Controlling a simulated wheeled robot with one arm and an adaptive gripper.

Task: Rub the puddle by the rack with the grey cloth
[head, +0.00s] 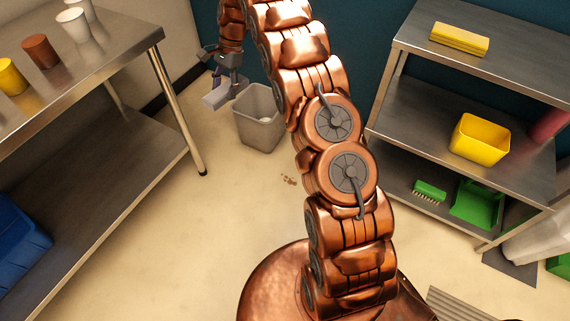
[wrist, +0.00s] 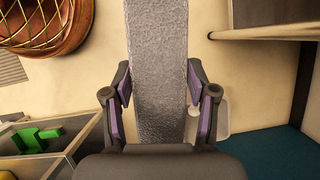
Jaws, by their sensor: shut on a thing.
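My gripper (head: 227,82) hangs in the air at the upper left of the head view, beside the grey bin. It is shut on the grey cloth (head: 217,97). In the wrist view my gripper (wrist: 160,95) has the cloth (wrist: 160,50) between its purple-padded fingers, and the cloth stretches as a crinkled strip to the top edge. A metal rack (head: 455,70) with shelves stands on the right of the head view. I cannot make out a clear puddle on the floor; my arm hides part of it.
A grey bin (head: 259,130) stands by the back wall. Brown crumbs (head: 289,180) lie on the floor. A metal table (head: 110,60) with cups is on the left. The rack holds a yellow tub (head: 480,138), a green brush (head: 430,190) and a green dustpan (head: 476,204). Floor between is mostly clear.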

